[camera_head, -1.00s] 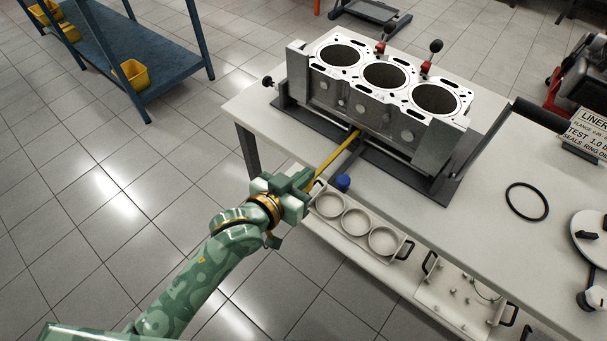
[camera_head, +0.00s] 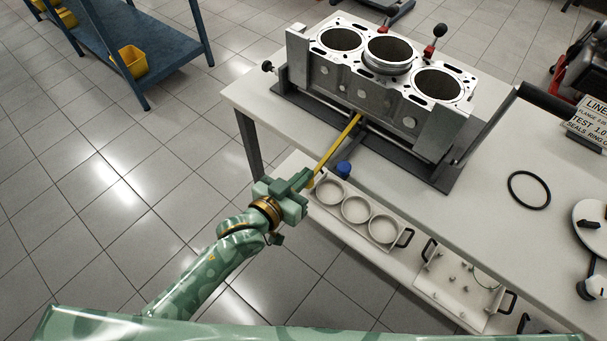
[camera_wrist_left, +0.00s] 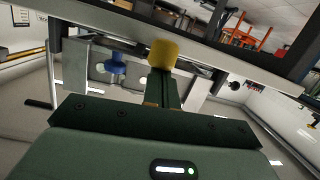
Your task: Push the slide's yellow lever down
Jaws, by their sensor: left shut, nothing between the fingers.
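The slide's yellow lever (camera_head: 336,145) sticks out from under the engine block (camera_head: 385,85), sloping down past the table's front edge. Its outer end is at my left gripper (camera_head: 306,181). In the left wrist view, the lever's yellow end (camera_wrist_left: 163,54) sits just beyond the tips of my left gripper (camera_wrist_left: 161,78). The fingers are shut with nothing between them; they look against or very close to the lever, contact is not certain. The middle cylinder liner (camera_head: 388,53) stands raised above the block's top face. My right gripper is not in view.
A blue knob (camera_head: 343,168) is beside the lever at the table edge (camera_head: 440,232). Below are a tray with several rings (camera_head: 355,208) and a tray of small parts (camera_head: 455,285). A black ring (camera_head: 529,190) lies on the table.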

